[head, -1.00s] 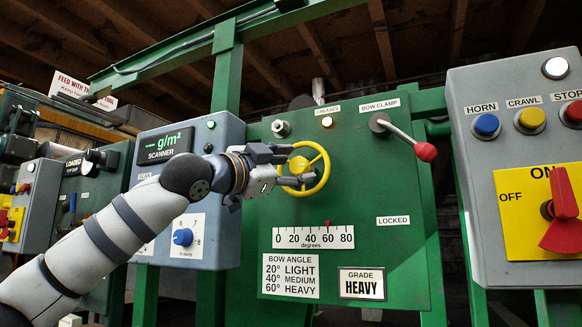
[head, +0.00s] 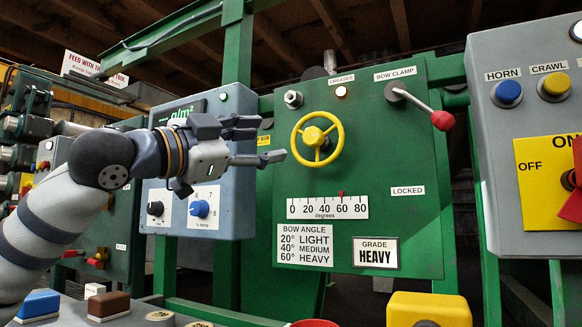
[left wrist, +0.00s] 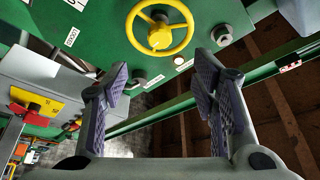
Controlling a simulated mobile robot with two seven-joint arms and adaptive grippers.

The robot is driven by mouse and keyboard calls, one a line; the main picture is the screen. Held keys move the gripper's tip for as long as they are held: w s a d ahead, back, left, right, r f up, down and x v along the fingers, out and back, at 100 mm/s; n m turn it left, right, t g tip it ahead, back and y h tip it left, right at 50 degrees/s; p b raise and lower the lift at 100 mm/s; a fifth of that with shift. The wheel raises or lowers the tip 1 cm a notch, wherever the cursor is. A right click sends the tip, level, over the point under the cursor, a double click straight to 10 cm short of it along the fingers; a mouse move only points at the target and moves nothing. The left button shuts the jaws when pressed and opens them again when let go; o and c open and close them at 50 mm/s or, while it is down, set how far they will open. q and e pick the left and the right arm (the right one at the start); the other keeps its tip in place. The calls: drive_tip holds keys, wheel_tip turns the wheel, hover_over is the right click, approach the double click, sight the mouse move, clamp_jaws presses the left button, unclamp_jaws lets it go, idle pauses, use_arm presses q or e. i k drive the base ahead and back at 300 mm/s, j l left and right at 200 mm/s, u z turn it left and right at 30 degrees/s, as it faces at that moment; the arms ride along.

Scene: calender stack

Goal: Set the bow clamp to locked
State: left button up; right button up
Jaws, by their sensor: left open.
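The bow clamp lever (head: 420,106) is at the upper right of the green panel in the head view. Its metal arm slants down to the right from a dark pivot and ends in a red ball (head: 443,121). The LOCKED label (head: 408,190) sits well below the pivot; the lever does not point at it. The label also shows in the left wrist view (left wrist: 71,37). My left gripper (head: 268,140) is open and empty, left of the yellow handwheel (head: 316,146) and apart from the lever. My right gripper is not in view.
The handwheel lies between my left gripper and the lever. A degree scale (head: 327,208) with its red pointer near 60 is below it. A grey box (head: 530,140) with buttons and a red switch stands to the right. A scanner box (head: 228,215) is behind my arm.

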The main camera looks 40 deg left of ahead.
sight(443, 121)
drive_tip(key=k, duration=1.05)
drive_tip(key=j, duration=0.05)
